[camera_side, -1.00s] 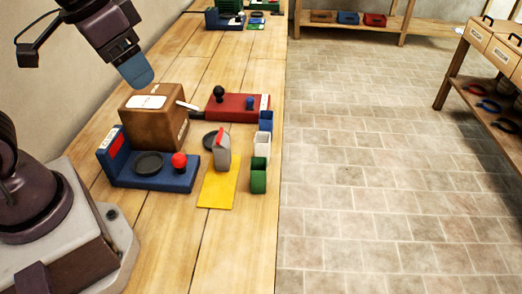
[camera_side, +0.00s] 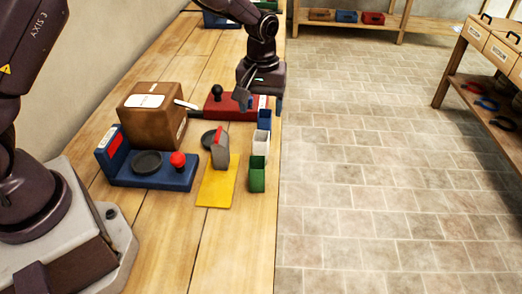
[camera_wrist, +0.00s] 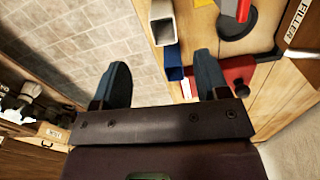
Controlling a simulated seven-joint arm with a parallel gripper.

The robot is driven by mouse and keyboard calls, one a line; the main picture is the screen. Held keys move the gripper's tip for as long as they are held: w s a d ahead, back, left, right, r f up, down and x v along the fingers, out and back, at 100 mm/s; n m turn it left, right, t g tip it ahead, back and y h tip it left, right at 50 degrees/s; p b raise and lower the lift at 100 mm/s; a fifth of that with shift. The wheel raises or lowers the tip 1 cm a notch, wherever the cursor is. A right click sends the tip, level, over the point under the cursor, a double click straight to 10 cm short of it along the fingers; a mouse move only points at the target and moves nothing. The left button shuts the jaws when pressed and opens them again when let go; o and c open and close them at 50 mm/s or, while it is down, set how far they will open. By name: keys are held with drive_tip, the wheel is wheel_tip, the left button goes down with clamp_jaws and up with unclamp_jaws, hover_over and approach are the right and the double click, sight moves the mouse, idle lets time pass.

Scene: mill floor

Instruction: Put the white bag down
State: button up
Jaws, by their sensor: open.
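A pale grey-white bag (camera_side: 221,156) with a red top stands upright at the far end of a yellow mat (camera_side: 216,190). A dark round disc sits just behind it. In the wrist view the bag's red top (camera_wrist: 243,9) shows at the upper edge, mostly cut off. My gripper (camera_side: 262,103) is open and empty, beyond the bag and to its right, over the blue bin (camera_side: 265,120) beside the red device (camera_side: 225,108). In the wrist view the blue bin (camera_wrist: 172,62) shows between my fingers (camera_wrist: 163,72).
A white bin (camera_side: 261,145) and a green bin (camera_side: 258,176) line the bench's right edge. A brown box (camera_side: 150,115) and a blue device (camera_side: 150,178) with a red knob stand left. The near bench front is clear. Floor lies to the right.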

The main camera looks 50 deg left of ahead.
sight(261, 137)
wheel_tip(261, 137, down, 8)
drive_tip(key=shift+r, duration=0.25)
drive_tip(key=shift+w+a+f, duration=0.1)
drive_tip(key=shift+a+f, duration=0.05)
drive_tip(key=shift+f, duration=1.2)
drive_tip(key=shift+w+a+f, duration=0.1)
drive_tip(key=shift+a+f, duration=0.05)
drive_tip(key=shift+f, duration=1.15)
drive_tip(key=c, duration=1.1)
